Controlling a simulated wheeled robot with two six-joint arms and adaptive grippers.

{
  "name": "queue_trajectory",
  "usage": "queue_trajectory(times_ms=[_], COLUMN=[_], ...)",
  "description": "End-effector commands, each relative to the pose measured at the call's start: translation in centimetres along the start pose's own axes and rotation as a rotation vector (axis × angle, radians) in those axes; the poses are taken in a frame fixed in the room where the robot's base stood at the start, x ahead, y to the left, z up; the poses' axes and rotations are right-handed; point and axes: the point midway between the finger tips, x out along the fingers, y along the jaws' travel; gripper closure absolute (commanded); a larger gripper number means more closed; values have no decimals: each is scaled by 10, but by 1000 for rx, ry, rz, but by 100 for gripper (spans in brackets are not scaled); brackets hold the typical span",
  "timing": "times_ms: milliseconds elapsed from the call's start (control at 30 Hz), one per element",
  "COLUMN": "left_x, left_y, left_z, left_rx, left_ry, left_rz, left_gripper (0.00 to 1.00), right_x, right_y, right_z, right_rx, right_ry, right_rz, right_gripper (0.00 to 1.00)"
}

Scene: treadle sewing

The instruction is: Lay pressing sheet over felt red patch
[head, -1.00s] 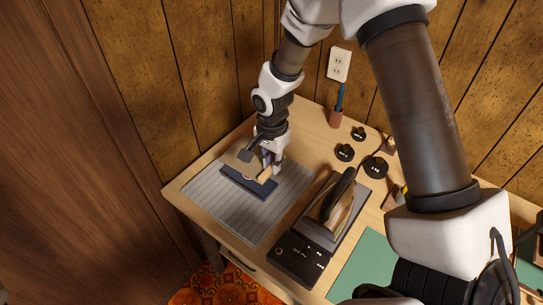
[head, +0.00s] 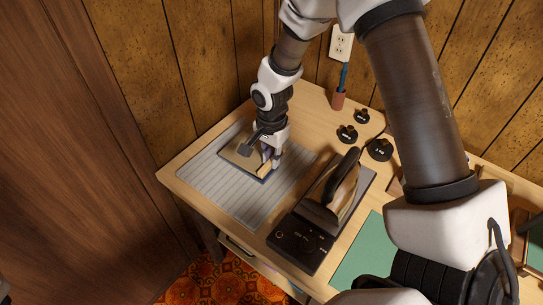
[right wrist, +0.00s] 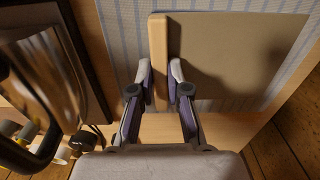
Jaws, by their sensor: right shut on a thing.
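The pressing sheet (head: 239,153) is a tan rectangle with a pale wooden strip along one edge. It lies roughly flat over the dark blue cloth, of which only a thin edge (head: 262,180) shows. My right gripper (head: 271,163) is shut on the wooden strip (right wrist: 160,60). In the right wrist view, the sheet (right wrist: 235,52) spreads to the right of the fingers (right wrist: 161,84). I cannot see the red felt patch; the sheet and gripper cover most of that area. My left gripper is not in view.
The striped pressing mat (head: 240,205) lies under the work. An iron (head: 340,188) rests on its dark stand right of it. A wall outlet (head: 341,43) is behind.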

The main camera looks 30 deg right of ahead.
Motion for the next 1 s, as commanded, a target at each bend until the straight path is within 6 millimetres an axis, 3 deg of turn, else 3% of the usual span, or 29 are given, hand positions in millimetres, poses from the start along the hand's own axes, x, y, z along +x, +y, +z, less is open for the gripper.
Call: queue_trajectory(times_ms=[733,767,800,833,1000], left_x=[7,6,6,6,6], left_y=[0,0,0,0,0], left_z=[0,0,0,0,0], left_rx=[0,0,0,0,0], left_ry=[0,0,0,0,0], left_rz=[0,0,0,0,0], left_gripper=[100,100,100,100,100], right_x=[10,10,10,10,10], right_y=[0,0,0,0,0], right_z=[0,0,0,0,0], right_rx=[0,0,0,0,0], right_ry=[0,0,0,0,0], right_rz=[0,0,0,0,0], right_gripper=[100,77,63,55,55])
